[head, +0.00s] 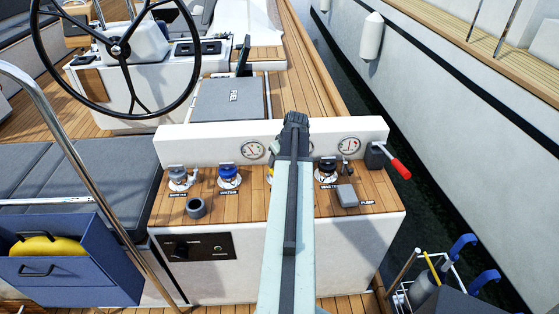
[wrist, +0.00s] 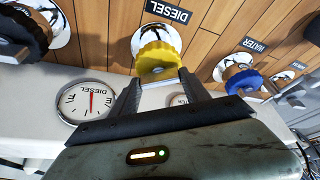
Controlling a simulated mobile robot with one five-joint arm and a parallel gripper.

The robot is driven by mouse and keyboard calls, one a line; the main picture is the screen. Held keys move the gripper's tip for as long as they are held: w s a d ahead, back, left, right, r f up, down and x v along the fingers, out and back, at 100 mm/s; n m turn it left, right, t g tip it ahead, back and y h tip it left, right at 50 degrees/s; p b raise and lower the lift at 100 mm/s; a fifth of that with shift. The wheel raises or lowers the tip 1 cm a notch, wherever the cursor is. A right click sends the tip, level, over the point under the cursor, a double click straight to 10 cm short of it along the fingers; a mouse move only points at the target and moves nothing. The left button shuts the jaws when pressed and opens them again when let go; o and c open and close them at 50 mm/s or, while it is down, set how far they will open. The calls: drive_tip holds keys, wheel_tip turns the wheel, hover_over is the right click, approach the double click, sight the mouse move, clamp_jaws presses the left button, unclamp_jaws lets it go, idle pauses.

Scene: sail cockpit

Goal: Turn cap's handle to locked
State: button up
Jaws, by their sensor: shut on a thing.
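The yellow cap (wrist: 157,58) sits on a round white deck plate in the wrist view, beside a DIESEL label (wrist: 168,10) that reads upside down. A pale bar, apparently its handle (wrist: 160,84), crosses between my fingertips at the cap's near edge. My gripper (wrist: 158,88) is shut on this handle, one finger on each side. I cannot read any lock mark on the cap.
A black cap (wrist: 22,32) and a blue cap (wrist: 242,80) flank the yellow one. Gauges (wrist: 86,102) line the white upright panel. A grey pump box (head: 347,195) and a red-handled lever (head: 396,168) stand at the right. A steering wheel (head: 118,47) is behind.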

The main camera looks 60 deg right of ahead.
drive_tip(key=m, duration=0.2)
drive_tip(key=m+h, duration=0.1)
drive_tip(key=m, duration=0.1)
drive_tip(key=shift+w+a+m+g+h, duration=0.1)
drive_tip(key=shift+a+m+g+h, duration=0.05)
drive_tip(key=shift+m+g+h, duration=0.2)
drive_tip(key=m, duration=0.2)
drive_tip(key=m+g, duration=0.1)
drive_tip(key=m, duration=0.1)
drive_tip(key=shift+w+g+h, duration=0.1)
drive_tip(key=shift+g+h, duration=0.15)
drive_tip(key=shift+h, duration=0.1)
drive_tip(key=shift+m, duration=0.25)
drive_tip(key=o, duration=1.4)
drive_tip(key=p+v, duration=0.7)
drive_tip(key=shift+a+r, duration=0.15)
drive_tip(key=shift+r, duration=0.2)
